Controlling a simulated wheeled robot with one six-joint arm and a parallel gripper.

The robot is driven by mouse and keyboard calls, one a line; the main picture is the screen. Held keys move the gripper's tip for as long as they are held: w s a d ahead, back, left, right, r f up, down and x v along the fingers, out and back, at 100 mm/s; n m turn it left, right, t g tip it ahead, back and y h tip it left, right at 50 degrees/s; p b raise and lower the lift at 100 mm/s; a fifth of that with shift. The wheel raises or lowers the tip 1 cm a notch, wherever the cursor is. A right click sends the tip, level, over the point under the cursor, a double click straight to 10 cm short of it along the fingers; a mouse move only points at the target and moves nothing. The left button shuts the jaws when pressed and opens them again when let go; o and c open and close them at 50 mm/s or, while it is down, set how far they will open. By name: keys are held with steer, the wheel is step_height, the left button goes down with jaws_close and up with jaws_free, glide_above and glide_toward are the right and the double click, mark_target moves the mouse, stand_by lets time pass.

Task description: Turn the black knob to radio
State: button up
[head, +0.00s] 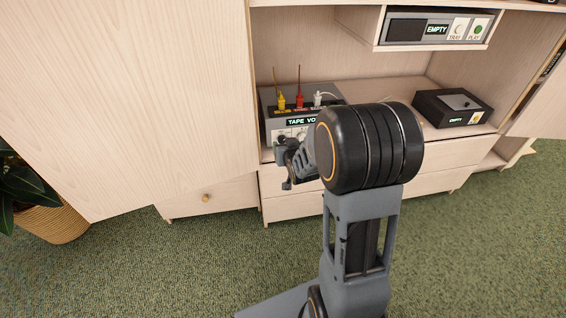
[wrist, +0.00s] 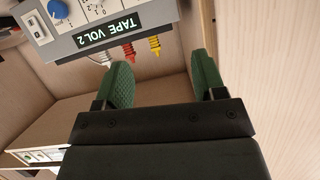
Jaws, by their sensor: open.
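A grey amplifier-like unit (head: 268,118) stands on the cabinet shelf, its display reading "TAPE VO…" before my arm cuts it off. In the wrist view the unit (wrist: 75,52) is at upper left, its display reading "TAPE VOL 2". A blue knob (wrist: 58,9) and part of a numbered dial (wrist: 100,8) show on its panel. My gripper (head: 284,165) is in front of the unit's lower left. Its green fingers (wrist: 162,64) are apart with nothing between them.
Yellow, red and white plugs (head: 299,100) stand on the unit's top. A black box (head: 425,101) marked "EMPTY" sits to the right. A player (head: 405,30) with tray and play buttons is above. A large cabinet door (head: 130,90) stands close on the left, with a plant (head: 22,185) beyond.

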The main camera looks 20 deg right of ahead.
mark_target(283, 141)
steer(key=w+d+f+m+t+b, duration=0.1)
steer(key=d+f+t+b, duration=0.15)
steer(key=f, duration=0.35)
steer(key=w+d+f+t+b, duration=0.1)
steer(key=f+t+b, duration=0.1)
steer(key=f+b, duration=0.3)
steer(key=shift+h, duration=0.4)
steer(key=w, duration=0.4)
steer(key=w+d+f+b, duration=0.1)
steer(key=w, duration=0.4)
steer(key=w+d, duration=0.1)
steer(key=w, duration=0.3)
steer(key=shift+w+f, duration=0.15)
steer(key=shift+w, duration=0.2)
steer(key=shift+c, duration=0.5)
steer(key=c, duration=0.8)
steer(key=shift+b, duration=0.3)
